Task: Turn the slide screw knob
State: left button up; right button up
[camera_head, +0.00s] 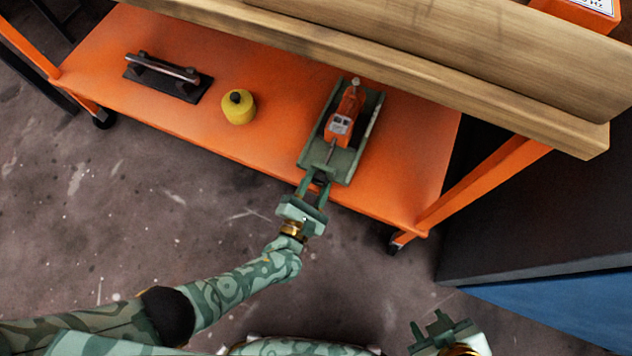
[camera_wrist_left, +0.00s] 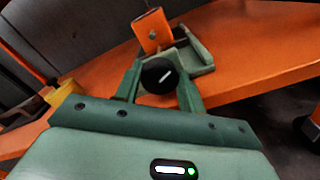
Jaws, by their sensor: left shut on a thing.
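The slide screw device has a long green base (camera_head: 352,162) with an orange block (camera_head: 339,127) on it, on the orange shelf. The base (camera_wrist_left: 202,60) and block (camera_wrist_left: 152,30) also show in the left wrist view. A round black knob (camera_wrist_left: 159,75) with a white mark faces the left wrist camera at the device's near end. My left gripper (camera_head: 314,181) reaches this end and is shut on the knob, one green finger on each side. My right gripper (camera_head: 434,328) is open and empty at the bottom of the head view, well away from the device.
A yellow round object (camera_head: 238,107) with a black top and a black plate with a metal bar handle (camera_head: 168,75) stand left on the orange shelf (camera_head: 270,140). A thick wooden top (camera_head: 450,95) overhangs the shelf's back. A dark cabinet (camera_head: 545,220) is at right.

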pick_arm(q)
jog(key=o, duration=1)
jog(key=shift+s, duration=0.1)
